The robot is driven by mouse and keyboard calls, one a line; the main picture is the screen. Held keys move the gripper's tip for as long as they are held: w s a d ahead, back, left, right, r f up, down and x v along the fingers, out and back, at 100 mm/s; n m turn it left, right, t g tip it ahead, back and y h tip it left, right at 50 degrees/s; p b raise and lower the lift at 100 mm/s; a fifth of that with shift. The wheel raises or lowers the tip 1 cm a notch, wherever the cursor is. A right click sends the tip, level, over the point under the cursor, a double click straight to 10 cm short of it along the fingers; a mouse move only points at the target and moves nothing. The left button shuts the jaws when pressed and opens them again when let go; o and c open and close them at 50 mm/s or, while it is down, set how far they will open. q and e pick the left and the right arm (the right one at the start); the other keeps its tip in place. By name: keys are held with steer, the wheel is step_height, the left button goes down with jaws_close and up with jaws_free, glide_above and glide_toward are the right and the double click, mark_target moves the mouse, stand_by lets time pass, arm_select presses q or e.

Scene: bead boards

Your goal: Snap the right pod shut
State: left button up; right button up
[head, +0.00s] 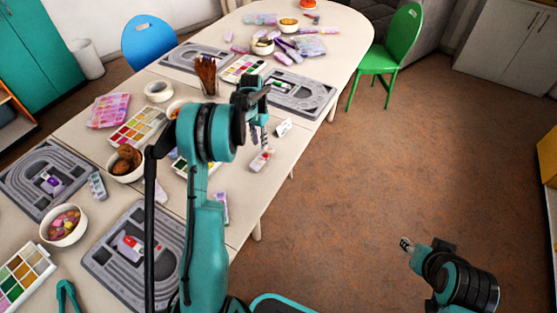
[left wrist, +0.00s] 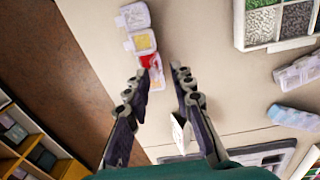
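A whitish pod strip (head: 261,160) with a red part lies near the table's right edge. In the left wrist view this pod (left wrist: 142,43) shows as a row of small cells, one yellowish and one red. I cannot tell clearly which of its lids stand open. My left gripper (head: 259,127) is over the table near the pod. In the left wrist view, its two fingers (left wrist: 159,74) are apart with nothing gripped, and the pod's red end lies by the left fingertip. My right gripper (head: 406,244) is over the floor, away from the table; its fingers are too small to read.
A small white card (head: 284,127) stands near the table edge; it also shows in the left wrist view (left wrist: 180,132). Another pod (head: 222,207) lies nearer me. A grey bead board (head: 318,100) and a bead tray (head: 245,68) are beyond. The floor at right is clear.

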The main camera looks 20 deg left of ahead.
arm_select(q)
steer(key=a+h, duration=0.1)
steer(key=h+b, duration=0.1)
steer(key=a+f+h, duration=0.1)
steer(key=h, duration=0.1)
steer(key=shift+w+a+f+g, duration=0.1)
steer(key=shift+w+a+g, duration=0.2)
steer(key=shift+g, duration=0.1)
steer(key=s+d+p+v, duration=0.1)
steer(key=p+v, duration=0.2)
steer(key=v, duration=0.6)
steer(key=s+d+r+t+y+b, duration=0.2)
steer(key=d+r+b, duration=0.1)
steer(key=d+r, duration=0.5)
steer(key=s+d+r+n+t+y+b, duration=0.1)
steer(key=s+d+t+y+b, duration=0.1)
steer(key=s+d, duration=1.1)
steer(key=shift+s+d+n+t+b, duration=0.25)
steer(key=shift+s+t+b, duration=0.65)
steer(key=shift+s, duration=1.05)
